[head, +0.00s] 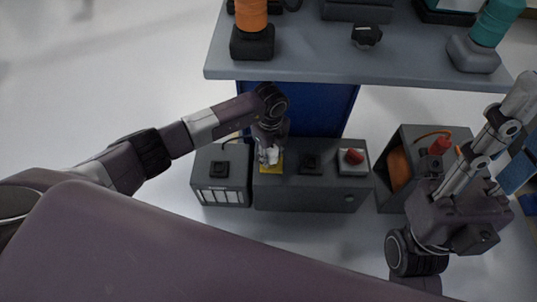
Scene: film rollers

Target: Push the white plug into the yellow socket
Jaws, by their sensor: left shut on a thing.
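My left gripper (268,150) points down over the low dark cabinet in the middle. It is shut on the white plug (272,156), which shows as a small pale shape at the fingertips. The yellow socket (270,168) is on the cabinet top directly below the gripper and partly hidden by it. I cannot tell whether the plug touches the socket or sits in it. My right arm (455,215) is at the right of the view.
The low cabinet (300,190) also bears a black socket (311,163) and a red button (354,156) on a pale plate. A grey table (310,58) with orange and teal rollers stands behind. An open box (398,180) with orange things stands at right.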

